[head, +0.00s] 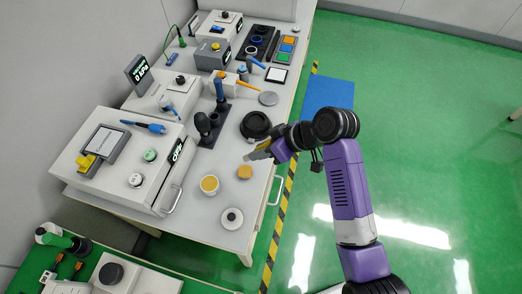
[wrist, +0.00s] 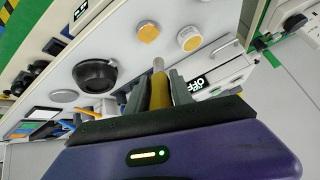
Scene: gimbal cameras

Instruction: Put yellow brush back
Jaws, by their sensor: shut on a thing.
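My gripper (head: 260,152) is over the right part of the white workbench (head: 232,187). In the wrist view, my gripper (wrist: 160,88) is shut on the yellow brush (wrist: 159,92), whose pale tip sticks out past the fingers. In the head view the brush is mostly hidden by my gripper. A dark stand (head: 211,136) left of my gripper holds upright dark-handled tools; I cannot tell whether it has a free slot.
A black round bowl-like dish (head: 256,125) is just behind my gripper. A yellow-topped jar (head: 209,184), an orange disc (head: 245,172) and a white round piece (head: 232,218) lie nearer the front. White instrument boxes (head: 117,160) fill the left side. A striped line (head: 282,210) runs along the floor.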

